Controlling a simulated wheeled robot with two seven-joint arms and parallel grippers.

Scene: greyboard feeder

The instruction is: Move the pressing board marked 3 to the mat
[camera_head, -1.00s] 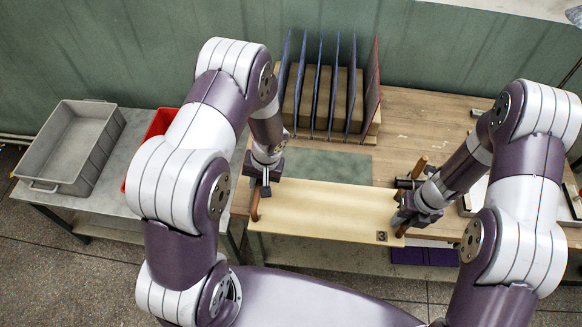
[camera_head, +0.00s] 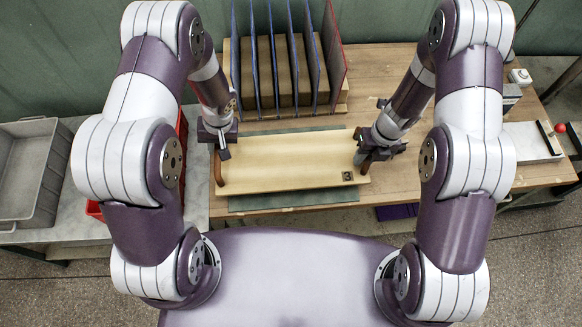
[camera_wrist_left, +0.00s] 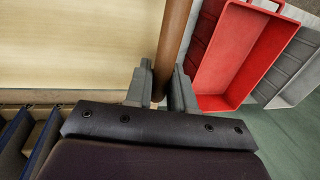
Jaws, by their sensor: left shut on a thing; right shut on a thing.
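The pressing board (camera_head: 285,162) is pale wood, with a dark mark 3 (camera_head: 348,176) at its near right corner. It lies level over the green mat (camera_head: 290,199), whose edges show behind and in front of it. I cannot tell whether it touches the mat. My left gripper (camera_head: 221,150) is shut on the brown handle (camera_head: 220,172) at the board's left end. In the left wrist view, the fingers (camera_wrist_left: 160,90) close around that handle, with the board (camera_wrist_left: 80,45) beside it. My right gripper (camera_head: 364,156) is shut at the board's right end, mostly hiding the handle there.
A rack (camera_head: 285,95) of upright blue and red panels stands behind the board on the wooden table (camera_head: 405,185). A red bin (camera_wrist_left: 240,55) and a grey bin (camera_head: 30,170) are at the left.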

